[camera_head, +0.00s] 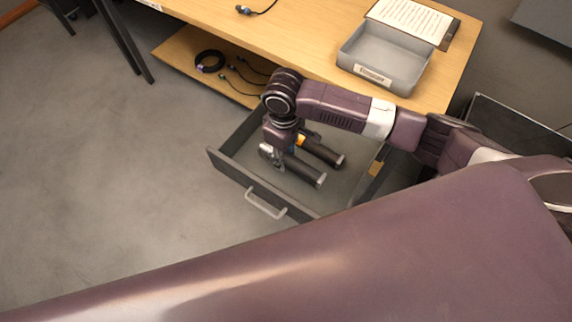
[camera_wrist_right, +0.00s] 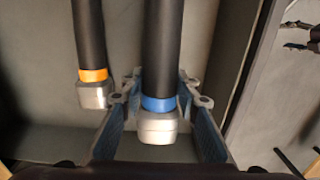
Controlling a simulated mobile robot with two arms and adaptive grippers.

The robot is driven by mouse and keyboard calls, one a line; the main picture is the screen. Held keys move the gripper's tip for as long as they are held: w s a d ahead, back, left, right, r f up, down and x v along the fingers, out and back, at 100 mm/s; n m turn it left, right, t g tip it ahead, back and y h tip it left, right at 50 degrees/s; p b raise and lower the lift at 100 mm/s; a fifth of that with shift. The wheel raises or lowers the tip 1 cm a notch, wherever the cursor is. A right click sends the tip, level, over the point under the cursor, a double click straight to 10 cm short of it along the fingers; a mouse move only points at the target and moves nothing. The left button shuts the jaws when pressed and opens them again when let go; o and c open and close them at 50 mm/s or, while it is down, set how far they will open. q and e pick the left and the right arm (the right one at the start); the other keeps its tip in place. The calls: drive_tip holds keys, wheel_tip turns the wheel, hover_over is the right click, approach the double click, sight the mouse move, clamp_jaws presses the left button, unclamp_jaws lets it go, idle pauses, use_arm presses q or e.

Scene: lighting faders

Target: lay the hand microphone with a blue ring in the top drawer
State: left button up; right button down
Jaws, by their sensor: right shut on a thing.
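The hand microphone with a blue ring (camera_wrist_right: 159,103) has a black body and a silver end. In the wrist view it lies between the two fingers of my right gripper (camera_wrist_right: 160,118), which is shut on it near the ring. In the head view this microphone (camera_head: 304,171) is inside the open top drawer (camera_head: 232,172), with my right gripper (camera_head: 272,157) at its left end. I cannot tell whether it touches the drawer floor. My left gripper is not in view.
A microphone with an orange ring (camera_wrist_right: 93,75) lies beside the held one, also in the drawer (camera_head: 325,152). A desk (camera_head: 300,35) behind the drawer bears a grey tray (camera_head: 385,55) and a printed sheet (camera_head: 410,18). Coiled cable (camera_head: 209,61) lies on the lower shelf.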

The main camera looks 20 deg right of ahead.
sight(285, 172)
drive_tip(key=shift+f, duration=2.85)
drive_tip(key=shift+f, duration=0.1)
drive_tip(key=c, duration=1.5)
unclamp_jaws()
drive_tip(key=shift+o, duration=0.2)
wheel_tip(285, 172, up, 12)
drive_tip(key=shift+w+r, duration=0.1)
drive_tip(key=shift+r, duration=0.05)
